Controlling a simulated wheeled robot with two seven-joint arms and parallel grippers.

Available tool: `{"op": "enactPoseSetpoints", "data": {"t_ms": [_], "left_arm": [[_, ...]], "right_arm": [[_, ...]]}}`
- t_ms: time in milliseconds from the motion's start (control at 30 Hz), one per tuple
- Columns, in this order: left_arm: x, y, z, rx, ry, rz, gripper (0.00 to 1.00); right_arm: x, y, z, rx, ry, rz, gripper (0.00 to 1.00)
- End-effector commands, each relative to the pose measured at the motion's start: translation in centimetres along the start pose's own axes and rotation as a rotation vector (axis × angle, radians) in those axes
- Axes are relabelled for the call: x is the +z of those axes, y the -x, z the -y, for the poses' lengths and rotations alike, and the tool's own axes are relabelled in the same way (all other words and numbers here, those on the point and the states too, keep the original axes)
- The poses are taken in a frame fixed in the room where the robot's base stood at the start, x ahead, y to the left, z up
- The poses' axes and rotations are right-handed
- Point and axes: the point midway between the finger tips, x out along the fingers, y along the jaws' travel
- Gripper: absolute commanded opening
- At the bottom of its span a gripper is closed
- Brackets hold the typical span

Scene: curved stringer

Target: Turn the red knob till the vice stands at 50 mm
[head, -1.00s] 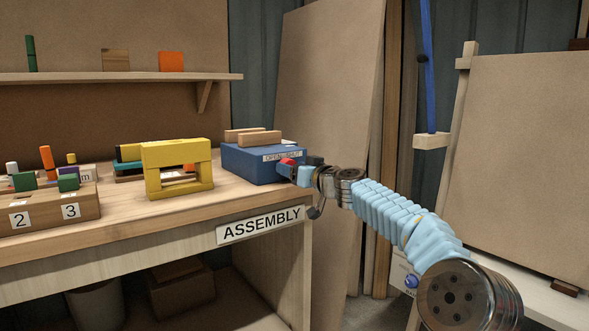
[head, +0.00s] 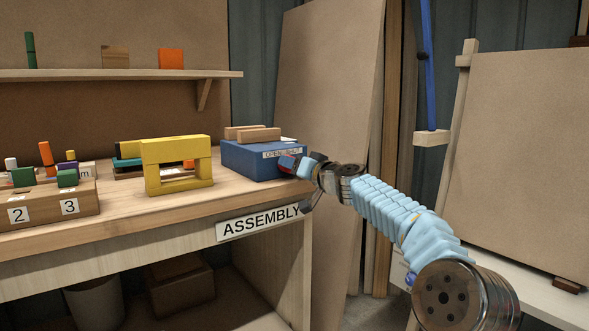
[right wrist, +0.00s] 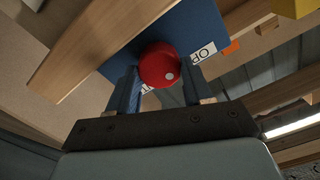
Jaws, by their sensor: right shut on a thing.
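The vice is a blue block (head: 248,162) with two wooden jaws (head: 256,134) on top, near the right end of the bench. The wooden jaws stand close together with a narrow gap. A white label sits on its front. The red knob (right wrist: 160,66) is at the vice's front right and carries a pale dot, seen at its lower right in the right wrist view. My right gripper (right wrist: 161,88) has its two fingers on either side of the knob, shut on it. In the head view the gripper (head: 294,164) mostly hides the knob. My left gripper is out of view.
A yellow frame (head: 178,165) stands left of the vice. A numbered wooden block (head: 45,206) with coloured pieces is at the far left. An ASSEMBLY sign (head: 262,222) is on the bench's front edge. Boards (head: 328,100) lean behind my right arm.

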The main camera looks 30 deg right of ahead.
Motion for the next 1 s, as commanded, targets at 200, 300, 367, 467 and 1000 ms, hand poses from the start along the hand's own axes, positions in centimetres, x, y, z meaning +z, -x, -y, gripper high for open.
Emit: {"op": "enactPoseSetpoints", "data": {"t_ms": [200,300,367,467,1000], "left_arm": [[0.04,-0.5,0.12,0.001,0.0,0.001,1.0],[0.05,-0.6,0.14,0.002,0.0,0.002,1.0],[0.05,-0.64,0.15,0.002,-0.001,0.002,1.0],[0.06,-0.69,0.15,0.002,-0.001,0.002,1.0],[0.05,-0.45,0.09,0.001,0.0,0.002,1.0]], "right_arm": [[0.06,0.01,-0.09,0.0,-0.204,-0.001,0.2],[0.06,0.01,-0.12,0.0,-0.3,0.0,0.2],[0.05,0.0,-0.09,-0.001,-0.357,0.0,0.2],[0.03,0.02,-0.18,0.0,-0.452,-0.001,0.2],[0.07,0.02,-0.26,0.001,-0.955,-0.001,0.2]]}}
